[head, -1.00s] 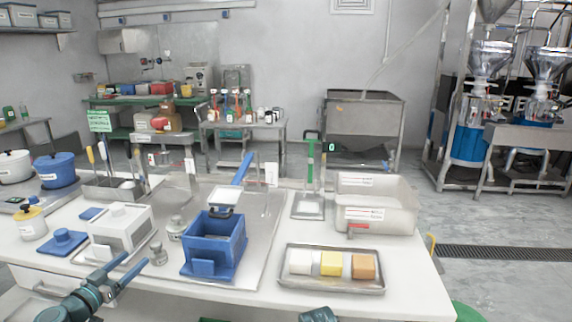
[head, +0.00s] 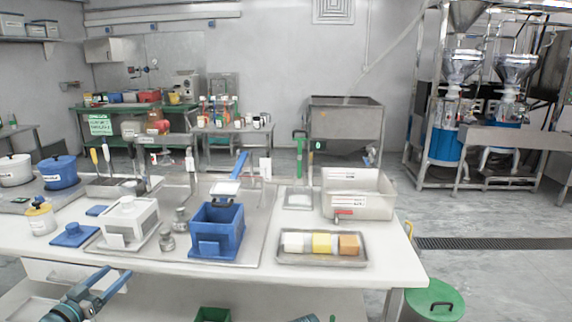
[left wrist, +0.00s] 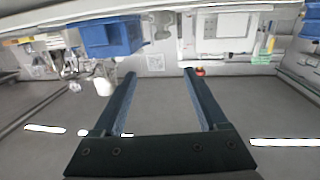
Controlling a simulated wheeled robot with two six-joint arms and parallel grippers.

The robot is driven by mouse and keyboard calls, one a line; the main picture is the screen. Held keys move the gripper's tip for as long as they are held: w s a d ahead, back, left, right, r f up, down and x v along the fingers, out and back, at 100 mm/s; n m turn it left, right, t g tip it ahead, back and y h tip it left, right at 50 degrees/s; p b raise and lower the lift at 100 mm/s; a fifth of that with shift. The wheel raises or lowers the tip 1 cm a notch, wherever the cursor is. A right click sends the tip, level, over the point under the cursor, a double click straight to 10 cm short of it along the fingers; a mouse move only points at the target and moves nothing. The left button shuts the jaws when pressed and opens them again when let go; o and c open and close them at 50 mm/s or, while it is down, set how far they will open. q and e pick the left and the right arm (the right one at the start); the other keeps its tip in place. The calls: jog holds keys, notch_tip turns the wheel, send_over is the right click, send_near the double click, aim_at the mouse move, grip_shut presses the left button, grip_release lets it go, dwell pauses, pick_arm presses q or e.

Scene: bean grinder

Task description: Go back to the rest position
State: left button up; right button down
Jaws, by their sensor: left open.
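My left gripper (head: 112,280) is at the lower left of the head view, in front of the white table's front edge and below its top. Its two blue fingers are spread apart. In the left wrist view my left gripper (left wrist: 158,78) also has a clear gap between its fingers and holds nothing. My right gripper's fingers are out of view.
The white table (head: 370,270) carries a blue box (head: 217,230), a white machine (head: 130,222), a metal tray (head: 322,262) with three blocks and a clear bin (head: 357,195). A green drum (head: 432,300) stands at the right. Open floor (head: 500,285) lies beyond it.

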pick_arm(q)
jog(key=s+d+f+m+g+h+p, duration=0.15)
jog(key=d+g+p, duration=0.4)
jog(key=d, duration=0.85)
jog(key=d+f+m+g+h+p, duration=0.15)
jog(key=d+g+h+p, duration=0.35)
jog(key=d, duration=1)
jog(key=s+d+r+n+g+y+p, duration=0.1)
jog(key=s+d+g+y+p, duration=0.6)
jog(key=s, duration=0.7)
jog(key=shift+d+r+n+y+p, duration=0.3)
jog(key=shift+d+r+y+p, duration=0.25)
jog(key=shift+d+y+p, duration=1.25)
jog(key=shift+a+y+b, duration=0.35)
jog(key=shift+a+b, duration=0.05)
jog(key=shift+b, duration=0.2)
